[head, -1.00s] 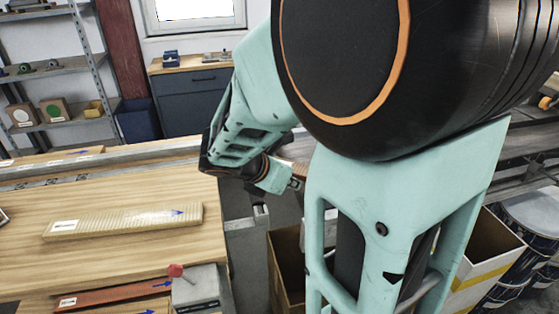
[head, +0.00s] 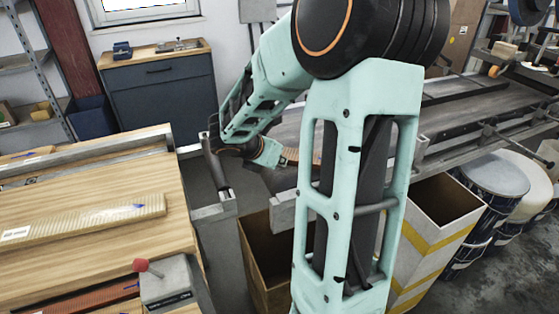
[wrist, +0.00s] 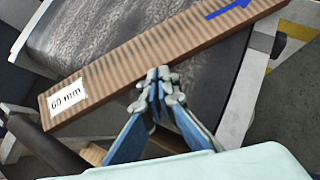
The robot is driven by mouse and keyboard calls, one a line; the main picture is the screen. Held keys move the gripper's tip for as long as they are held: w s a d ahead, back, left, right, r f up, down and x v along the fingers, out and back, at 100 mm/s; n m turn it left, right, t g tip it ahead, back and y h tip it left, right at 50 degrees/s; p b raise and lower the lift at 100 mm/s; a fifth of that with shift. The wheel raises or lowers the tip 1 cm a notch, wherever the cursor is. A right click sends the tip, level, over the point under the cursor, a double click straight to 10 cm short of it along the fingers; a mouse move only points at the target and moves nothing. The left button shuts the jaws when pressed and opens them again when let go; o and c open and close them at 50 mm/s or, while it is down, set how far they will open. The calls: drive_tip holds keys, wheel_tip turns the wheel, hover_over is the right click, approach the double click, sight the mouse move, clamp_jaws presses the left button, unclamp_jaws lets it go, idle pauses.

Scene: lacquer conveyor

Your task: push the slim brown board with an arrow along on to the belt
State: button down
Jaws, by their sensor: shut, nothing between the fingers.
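The slim brown board (wrist: 120,72) lies across the grey belt in the wrist view. It has a white "60 mm" label near its left end and a blue arrow pointing toward its upper right end. My gripper (wrist: 160,76) is shut and empty, with its fingertips at the board's near long edge; whether they touch is hard to tell. The belt (wrist: 85,30) shows on the board's far side. In the head view a bit of the board (head: 291,155) shows beside my wrist; my arm hides the rest and the fingertips.
A wooden table (head: 90,200) at left carries a pale board with an arrow (head: 85,219). Open bins (head: 440,205) and drums (head: 492,190) stand below the conveyor. The belt farther right (head: 470,95) is clear.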

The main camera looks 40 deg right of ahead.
drive_tip(key=w+d+p, duration=0.1)
drive_tip(key=w+d, duration=0.1)
drive_tip(key=d, duration=0.3)
drive_tip(key=w+d+p, duration=0.1)
drive_tip(key=w+d, duration=0.1)
drive_tip(key=d, duration=0.4)
drive_tip(key=w+d+p, duration=0.2)
drive_tip(key=w+d, duration=0.1)
drive_tip(key=d, duration=0.3)
drive_tip(key=shift+w+d, duration=0.1)
drive_tip(key=shift+d, duration=0.15)
drive_tip(key=shift+a, duration=0.1)
